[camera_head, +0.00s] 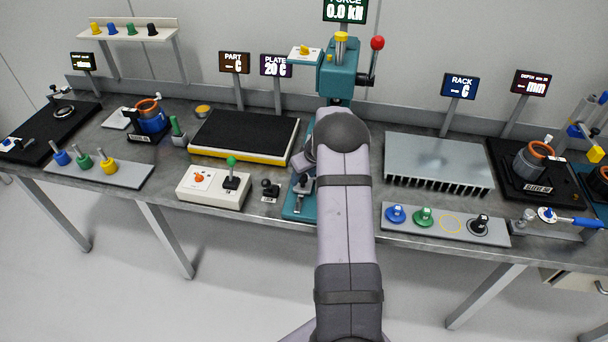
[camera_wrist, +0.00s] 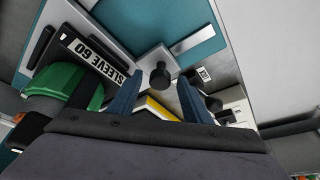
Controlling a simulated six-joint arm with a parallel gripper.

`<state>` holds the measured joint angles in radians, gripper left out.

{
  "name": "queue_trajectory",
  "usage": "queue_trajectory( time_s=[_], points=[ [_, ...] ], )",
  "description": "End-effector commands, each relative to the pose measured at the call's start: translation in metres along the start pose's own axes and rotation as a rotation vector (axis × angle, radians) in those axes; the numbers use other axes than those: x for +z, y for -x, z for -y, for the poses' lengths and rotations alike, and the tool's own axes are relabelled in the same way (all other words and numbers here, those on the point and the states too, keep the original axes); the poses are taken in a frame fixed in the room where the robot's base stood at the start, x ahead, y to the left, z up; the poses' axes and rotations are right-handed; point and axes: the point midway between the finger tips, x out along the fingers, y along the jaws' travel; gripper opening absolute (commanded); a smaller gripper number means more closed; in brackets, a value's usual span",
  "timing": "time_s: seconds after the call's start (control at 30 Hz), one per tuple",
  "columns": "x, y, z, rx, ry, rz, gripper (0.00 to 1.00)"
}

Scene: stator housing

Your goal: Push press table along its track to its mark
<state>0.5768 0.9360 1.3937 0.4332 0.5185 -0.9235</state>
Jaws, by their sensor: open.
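The teal press (camera_head: 338,80) stands at the back middle of the bench, and my arm covers much of its lower front. What looks like the press table, a light grey plate (camera_wrist: 117,38), lies over the teal base (camera_wrist: 165,12) in the wrist view. A dark round knob (camera_wrist: 160,75) shows at its edge. My gripper (camera_wrist: 158,92) is open, with its two blue fingers apart on either side of the knob in the picture. I cannot tell whether they touch it. A pale strip (camera_wrist: 200,41) lies on the teal base; I cannot make out the mark.
A "SLEEVE 60" label (camera_wrist: 95,58) and a green part (camera_wrist: 60,85) are close by in the wrist view. A control box (camera_head: 214,187) and black-topped plate (camera_head: 243,136) stand left of the press. A finned heat sink (camera_head: 438,160) stands right.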

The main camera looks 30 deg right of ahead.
Motion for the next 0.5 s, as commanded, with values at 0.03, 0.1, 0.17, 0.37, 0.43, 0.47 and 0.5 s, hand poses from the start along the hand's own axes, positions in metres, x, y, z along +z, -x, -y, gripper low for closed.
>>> queue_trajectory(
  time_s=[0.03,0.1,0.17,0.37,0.43,0.47,0.5],
  points=[
    [-0.0001,0.0001,0.0,0.0,0.0,0.0,0.4],
    [-0.0001,0.0002,0.0,0.0,0.0,0.0,0.23],
    [-0.0001,0.0003,0.0,0.0,0.0,0.0,0.09],
    [-0.0008,-0.0003,-0.0009,0.0,0.0,-0.001,0.0],
    [-0.0031,-0.0022,-0.0032,0.0,0.0,-0.002,0.0],
    [-0.0046,-0.0033,-0.0046,-0.001,-0.001,-0.003,0.0],
    [-0.0076,-0.0045,-0.0072,0.0,0.0,-0.005,0.0]
  ],
)
